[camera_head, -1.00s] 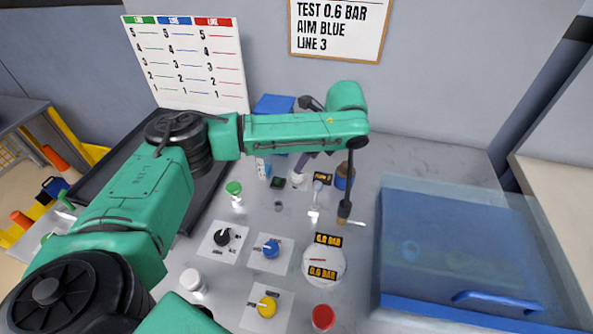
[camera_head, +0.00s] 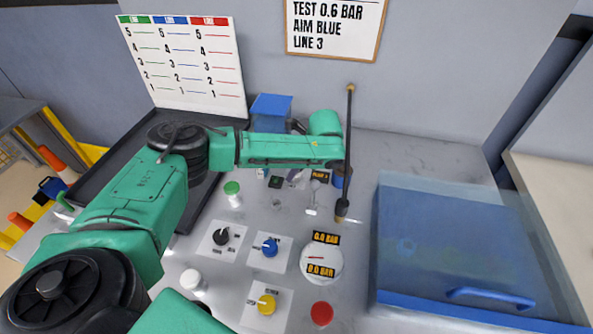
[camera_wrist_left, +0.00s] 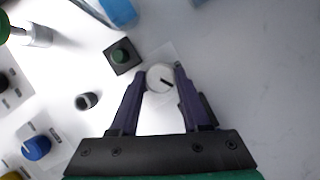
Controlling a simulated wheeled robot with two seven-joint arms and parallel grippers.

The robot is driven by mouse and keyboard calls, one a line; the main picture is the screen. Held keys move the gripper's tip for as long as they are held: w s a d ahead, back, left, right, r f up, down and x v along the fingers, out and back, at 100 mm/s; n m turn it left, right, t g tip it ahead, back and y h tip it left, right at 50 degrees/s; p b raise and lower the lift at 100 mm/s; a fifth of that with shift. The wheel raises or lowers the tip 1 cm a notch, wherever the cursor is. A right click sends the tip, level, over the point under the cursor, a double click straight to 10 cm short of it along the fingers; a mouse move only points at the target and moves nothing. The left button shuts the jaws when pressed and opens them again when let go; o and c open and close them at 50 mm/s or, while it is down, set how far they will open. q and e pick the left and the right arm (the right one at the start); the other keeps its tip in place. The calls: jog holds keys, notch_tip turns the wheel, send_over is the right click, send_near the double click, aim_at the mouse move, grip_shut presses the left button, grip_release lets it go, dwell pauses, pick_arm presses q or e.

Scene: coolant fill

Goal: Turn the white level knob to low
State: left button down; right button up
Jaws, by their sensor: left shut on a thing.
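The white level knob (camera_wrist_left: 158,78) shows in the left wrist view as a round white disc with a short dark mark pointing toward the lower right. My left gripper (camera_wrist_left: 161,74) has one purple finger on each side of it and is shut on it. In the head view my left gripper (camera_head: 296,177) is small and partly hidden under the green wrist, and I cannot make out the knob there. Any level markings around the knob are too faint to read. My right gripper is not in view.
A green button on a dark block (camera_wrist_left: 122,56) sits close left of the knob. Black (camera_head: 222,236), blue (camera_head: 270,248) and yellow (camera_head: 266,304) knobs and a round gauge (camera_head: 321,258) lie nearer.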

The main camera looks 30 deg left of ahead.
pick_arm(q)
jog(key=shift+n+g+p, duration=0.5)
jog(key=shift+n+p, duration=0.35)
jog(key=shift+n, duration=0.35)
jog(key=n+g, duration=0.1)
jog(key=n, duration=0.1)
jog(key=shift+w+n, duration=0.1)
jog(key=shift+n, duration=0.2)
jog(key=n, duration=0.1)
jog(key=n+g, duration=0.1)
jog(key=shift+w+f+n+b, duration=0.1)
jog(key=shift+f+n+b, duration=0.1)
jog(key=shift+n+b, duration=0.1)
jog(key=shift+n+g+h+b, duration=0.3)
jog(key=shift+n+h+b, duration=0.1)
jog(key=shift+n+b, duration=0.5)
jog(key=shift+r+n+b, duration=0.1)
jog(key=shift+n+b, duration=0.3)
jog(key=shift+n, duration=0.4)
jog(key=shift+r, duration=0.1)
jog(key=shift+c, duration=1.9)
grip_release()
